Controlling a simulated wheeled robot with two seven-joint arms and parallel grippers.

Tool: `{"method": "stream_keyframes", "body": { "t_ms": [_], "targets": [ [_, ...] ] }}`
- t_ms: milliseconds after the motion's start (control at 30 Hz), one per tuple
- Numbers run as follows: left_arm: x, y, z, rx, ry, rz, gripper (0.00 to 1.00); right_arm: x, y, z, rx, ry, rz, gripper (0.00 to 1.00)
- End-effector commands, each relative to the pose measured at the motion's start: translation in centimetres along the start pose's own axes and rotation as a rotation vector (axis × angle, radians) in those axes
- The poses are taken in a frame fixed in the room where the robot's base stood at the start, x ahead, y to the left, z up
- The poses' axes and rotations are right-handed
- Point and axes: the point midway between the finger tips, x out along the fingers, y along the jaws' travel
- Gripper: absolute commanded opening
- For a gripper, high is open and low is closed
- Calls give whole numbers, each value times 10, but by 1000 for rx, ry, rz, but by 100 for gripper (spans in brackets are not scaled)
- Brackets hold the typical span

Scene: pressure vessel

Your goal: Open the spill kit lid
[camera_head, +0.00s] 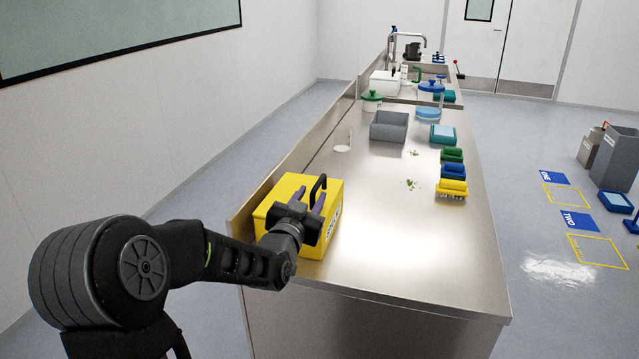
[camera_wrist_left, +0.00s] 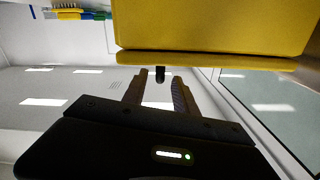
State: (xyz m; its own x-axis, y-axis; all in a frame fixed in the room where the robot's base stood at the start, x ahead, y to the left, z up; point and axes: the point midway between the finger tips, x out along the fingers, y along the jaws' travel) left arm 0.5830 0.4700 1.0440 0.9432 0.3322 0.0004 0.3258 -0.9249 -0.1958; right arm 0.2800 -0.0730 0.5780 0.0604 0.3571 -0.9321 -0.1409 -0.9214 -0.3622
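The yellow spill kit (camera_head: 333,233) stands on the near left end of the steel counter. Its lid looks shut, with a black handle (camera_head: 322,183) rising from the top. In the left wrist view the yellow kit (camera_wrist_left: 210,28) fills the top, and a small black part (camera_wrist_left: 160,73) shows below its edge, between the fingertips in the picture. My left gripper (camera_head: 308,198) is over the kit's top, close to the handle. Its two fingers (camera_wrist_left: 158,76) are apart with a gap between them. I cannot tell whether they touch the handle. My right gripper is not in view.
The steel counter (camera_head: 400,240) is clear right of the kit. Farther along it are a grey bin (camera_head: 389,127), a yellow brush (camera_head: 452,187), blue and green brushes, and a teal tray (camera_head: 443,134). A wall is at the left.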

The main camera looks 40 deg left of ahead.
Motion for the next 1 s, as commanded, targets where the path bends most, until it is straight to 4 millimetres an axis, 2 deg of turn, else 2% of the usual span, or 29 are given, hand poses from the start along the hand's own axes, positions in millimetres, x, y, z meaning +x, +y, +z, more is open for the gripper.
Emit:
{"method": "stream_keyframes", "body": {
  "t_ms": [300, 500, 833, 1000],
  "targets": [
    [46, 0, -1, -1, -1, 1, 34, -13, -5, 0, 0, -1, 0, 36],
    [68, 0, 0, -1, -2, 0, 34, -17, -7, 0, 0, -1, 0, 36],
    [71, 0, 0, 0, 0, 0, 33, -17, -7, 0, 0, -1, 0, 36],
    [71, 0, 0, 0, 0, 0, 20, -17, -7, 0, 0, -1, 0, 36]
  ]
}}
